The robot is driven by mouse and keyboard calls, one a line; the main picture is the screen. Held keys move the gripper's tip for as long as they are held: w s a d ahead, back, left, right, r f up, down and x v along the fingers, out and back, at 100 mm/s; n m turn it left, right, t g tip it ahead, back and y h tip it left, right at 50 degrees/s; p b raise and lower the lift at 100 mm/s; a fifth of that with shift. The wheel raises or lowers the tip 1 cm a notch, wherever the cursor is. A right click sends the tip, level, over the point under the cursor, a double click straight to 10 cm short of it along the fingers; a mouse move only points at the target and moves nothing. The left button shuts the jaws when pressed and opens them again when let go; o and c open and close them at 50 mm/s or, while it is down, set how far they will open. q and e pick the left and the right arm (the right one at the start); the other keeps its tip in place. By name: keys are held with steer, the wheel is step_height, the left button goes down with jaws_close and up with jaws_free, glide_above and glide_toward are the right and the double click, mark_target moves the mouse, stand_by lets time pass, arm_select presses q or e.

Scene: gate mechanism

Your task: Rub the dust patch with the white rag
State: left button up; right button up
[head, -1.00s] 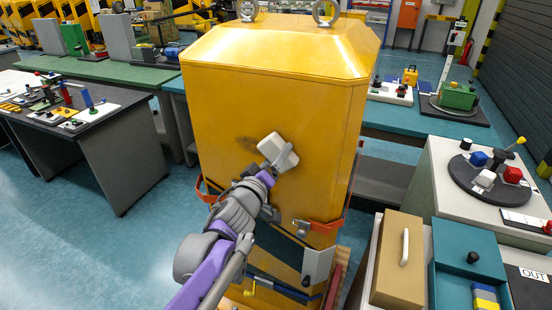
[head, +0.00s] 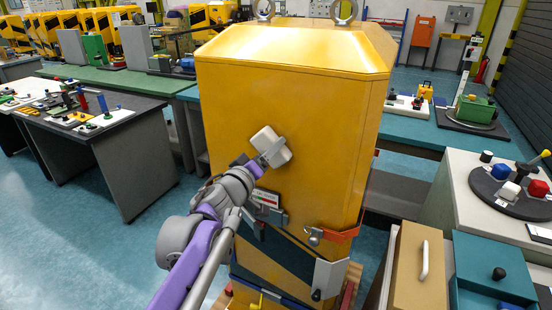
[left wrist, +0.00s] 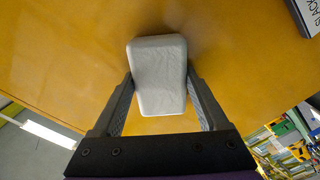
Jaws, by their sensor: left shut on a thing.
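The white rag (head: 271,146), a pale rounded block, is at the front face of the yellow cabinet (head: 320,110). My left gripper (head: 268,158) is shut on the rag. In the left wrist view the rag (left wrist: 158,75) sits between the two fingers, flat side toward the yellow surface; I cannot tell for sure whether it touches. No clear dust patch shows in the head view now; the rag covers the area where a dark smudge was. A faint darker tone shows around the rag in the left wrist view. My right gripper is not in view.
An orange-handled latch (head: 330,235) and a small labelled plate (head: 265,198) are on the cabinet's lower front. A tan box (head: 418,265) and a teal box (head: 490,265) stand at the right. A grey table (head: 130,120) with small parts stands left.

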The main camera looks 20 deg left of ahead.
mark_target(256, 149)
arm_select(q)
steer(key=shift+w+a, duration=0.1)
steer(key=shift+a, duration=0.55)
steer(key=shift+a+b, duration=0.5)
steer(key=shift+a, duration=0.55)
steer(key=shift+w+a+b, duration=0.15)
steer(key=shift+a+b, duration=0.15)
steer(key=shift+a, duration=2.05)
steer(key=s, duration=0.6)
steer(key=shift+a, duration=0.2)
steer(key=s+p, duration=0.1)
steer(key=s, duration=0.2)
steer(key=shift+a, duration=0.1)
